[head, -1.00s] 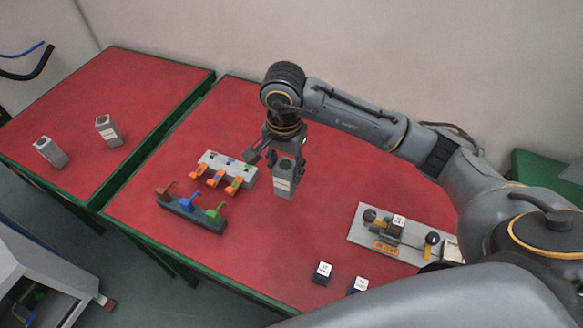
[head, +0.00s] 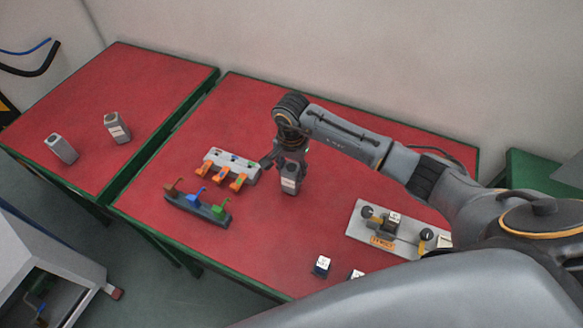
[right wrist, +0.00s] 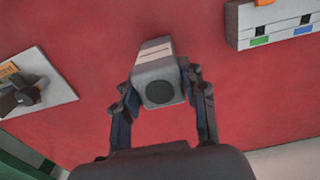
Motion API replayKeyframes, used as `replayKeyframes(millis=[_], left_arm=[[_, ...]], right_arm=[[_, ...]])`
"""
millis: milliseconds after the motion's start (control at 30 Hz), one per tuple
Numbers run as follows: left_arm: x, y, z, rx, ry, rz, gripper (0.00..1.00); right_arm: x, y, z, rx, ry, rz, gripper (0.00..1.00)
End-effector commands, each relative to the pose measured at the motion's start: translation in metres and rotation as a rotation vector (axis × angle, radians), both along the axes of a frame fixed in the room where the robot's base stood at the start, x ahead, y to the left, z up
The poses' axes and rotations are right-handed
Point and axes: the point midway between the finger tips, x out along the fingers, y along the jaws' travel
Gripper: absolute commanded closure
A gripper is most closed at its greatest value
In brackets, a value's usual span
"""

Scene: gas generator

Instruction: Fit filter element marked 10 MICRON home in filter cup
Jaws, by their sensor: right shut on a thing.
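My right gripper (head: 289,166) is shut on a grey block-shaped filter element (head: 289,184) with a white label. It holds it upright, at or just above the red table; contact is unclear. In the right wrist view the fingers (right wrist: 160,98) grip both sides of the element (right wrist: 157,72), which has a dark round hole in its end. Two similar grey elements, one (head: 61,149) and another (head: 117,128), stand on the left table. The label markings are too small to read. I cannot make out the filter cup for certain. My left gripper is not in view.
Left of the gripper are a pale rack (head: 233,164) with orange clips and a dark rack (head: 196,208) with coloured levers. A plate with fittings (head: 356,231) lies at right. Small dark blocks (head: 321,266) sit near the front edge. A grey cabinet (head: 50,240) stands lower left.

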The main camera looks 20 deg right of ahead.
Motion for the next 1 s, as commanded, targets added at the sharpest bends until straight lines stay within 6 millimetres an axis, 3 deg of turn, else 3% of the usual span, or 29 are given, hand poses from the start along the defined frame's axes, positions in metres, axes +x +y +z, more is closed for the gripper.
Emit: replayKeyframes(millis=[133,167,267,733,1000], left_arm=[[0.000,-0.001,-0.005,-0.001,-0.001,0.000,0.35],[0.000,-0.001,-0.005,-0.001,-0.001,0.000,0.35],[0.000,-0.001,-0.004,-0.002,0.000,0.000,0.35],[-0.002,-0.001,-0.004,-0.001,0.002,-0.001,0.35],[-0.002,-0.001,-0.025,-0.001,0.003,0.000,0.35]], right_arm=[[0.000,0.000,-0.004,-0.001,-0.001,0.000,0.97],[0.000,0.000,-0.004,-0.001,-0.001,-0.001,0.55],[0.000,0.000,-0.002,-0.001,-0.001,-0.001,0.35],[0.002,0.000,0.007,0.000,-0.005,0.000,0.35],[0.002,0.000,0.062,0.000,-0.008,0.001,0.35]])
